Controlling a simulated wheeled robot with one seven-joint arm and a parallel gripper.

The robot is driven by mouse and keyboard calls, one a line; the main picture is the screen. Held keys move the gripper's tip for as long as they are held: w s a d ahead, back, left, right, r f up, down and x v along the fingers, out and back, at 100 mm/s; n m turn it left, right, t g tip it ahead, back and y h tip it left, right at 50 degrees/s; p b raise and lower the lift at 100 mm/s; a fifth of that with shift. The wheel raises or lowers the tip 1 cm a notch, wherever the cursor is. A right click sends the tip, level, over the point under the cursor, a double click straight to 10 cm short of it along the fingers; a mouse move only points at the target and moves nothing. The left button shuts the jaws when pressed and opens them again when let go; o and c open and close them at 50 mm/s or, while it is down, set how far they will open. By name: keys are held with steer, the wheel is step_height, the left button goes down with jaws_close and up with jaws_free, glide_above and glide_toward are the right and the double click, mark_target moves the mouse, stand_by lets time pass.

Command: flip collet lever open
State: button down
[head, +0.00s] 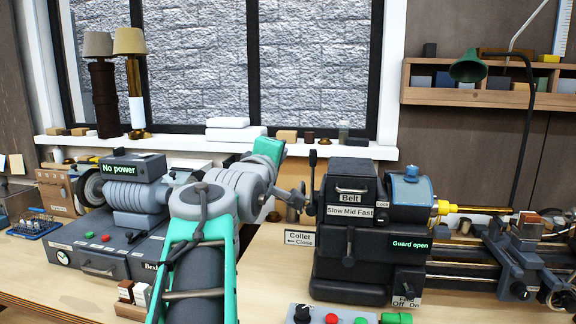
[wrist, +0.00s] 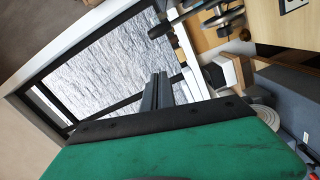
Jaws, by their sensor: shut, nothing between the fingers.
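The collet lever (head: 312,175) is a thin dark upright handle with a round knob. It stands at the left end of the lathe headstock (head: 352,190) in the head view. A white sign (head: 300,238) below it reads "Collet" and "Close" with an arrow pointing left. My gripper (head: 302,192) is just left of the lever's lower part in the head view; I cannot tell whether they touch. In the wrist view its two dark fingers (wrist: 158,92) are together with nothing between them. I cannot surely identify the lever in the wrist view.
The window sill (head: 220,144) behind holds white blocks and small parts. A grey machine (head: 110,240) marked "No power" stands left of my arm. The headstock display (head: 410,244) reads "Guard open". A control box (head: 345,315) with coloured buttons sits in front of the lathe.

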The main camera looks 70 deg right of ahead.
steer(key=shift+s+a+f+b, duration=0.15)
steer(key=shift+a+b, duration=0.35)
steer(key=shift+a, duration=1.5)
